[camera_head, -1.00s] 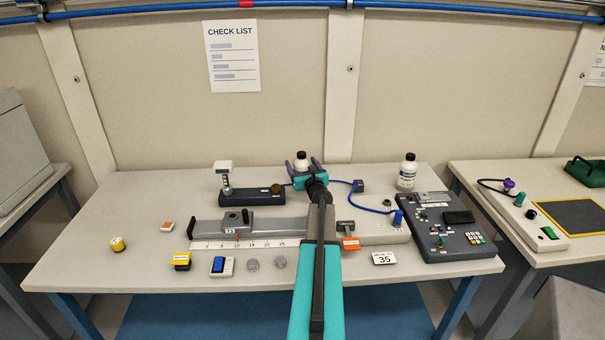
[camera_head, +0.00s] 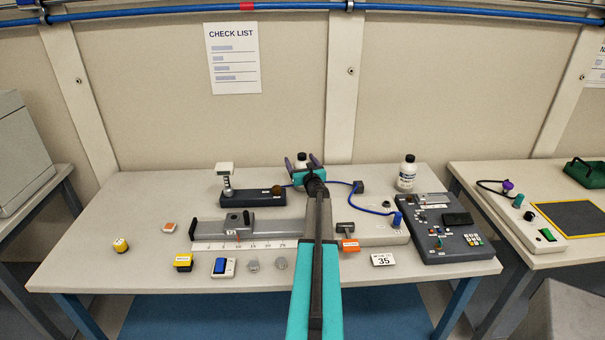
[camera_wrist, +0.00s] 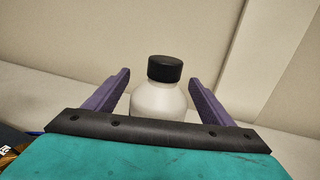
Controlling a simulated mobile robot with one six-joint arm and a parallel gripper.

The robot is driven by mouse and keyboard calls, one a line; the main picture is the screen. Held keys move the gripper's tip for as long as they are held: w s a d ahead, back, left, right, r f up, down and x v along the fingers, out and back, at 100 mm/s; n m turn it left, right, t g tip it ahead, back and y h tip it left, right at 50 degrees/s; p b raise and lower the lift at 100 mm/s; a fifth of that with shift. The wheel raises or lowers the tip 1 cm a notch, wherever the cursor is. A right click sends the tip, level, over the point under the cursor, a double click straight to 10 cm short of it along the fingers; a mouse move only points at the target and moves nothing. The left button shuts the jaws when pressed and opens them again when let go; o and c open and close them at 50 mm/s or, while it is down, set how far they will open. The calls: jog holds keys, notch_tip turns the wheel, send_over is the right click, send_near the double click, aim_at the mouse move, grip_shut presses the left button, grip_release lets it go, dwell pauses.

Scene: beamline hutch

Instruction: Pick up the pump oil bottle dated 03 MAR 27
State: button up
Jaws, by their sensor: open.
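A white bottle with a black cap (camera_head: 301,158) stands upright at the back of the table, straight ahead of my gripper (camera_head: 302,162). In the wrist view the bottle (camera_wrist: 158,97) shows between the two purple fingers of my gripper (camera_wrist: 160,88). The fingers are open, with a gap on each side of the bottle. Its lower part is hidden behind my gripper, and no label or date can be read on it. A second white bottle with a black cap (camera_head: 407,174) stands at the back right. Its label faces the camera, but the date is too small to read.
A dark stand with a white-topped post (camera_head: 240,197) lies left of my gripper. A blue cable (camera_head: 340,183) runs past it on the right. A dark control box (camera_head: 446,229) stands front right. The table's left part is mostly clear.

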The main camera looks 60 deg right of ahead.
jog(key=shift+w+d, duration=0.35)
jog(key=shift+w, duration=0.05)
dwell(0.4)
jog(key=c, duration=1.5)
jog(key=shift+r, duration=0.15)
jog(key=shift+c, duration=0.2)
notch_tip(320, 180, up, 10)
jog(key=shift+b, duration=0.3)
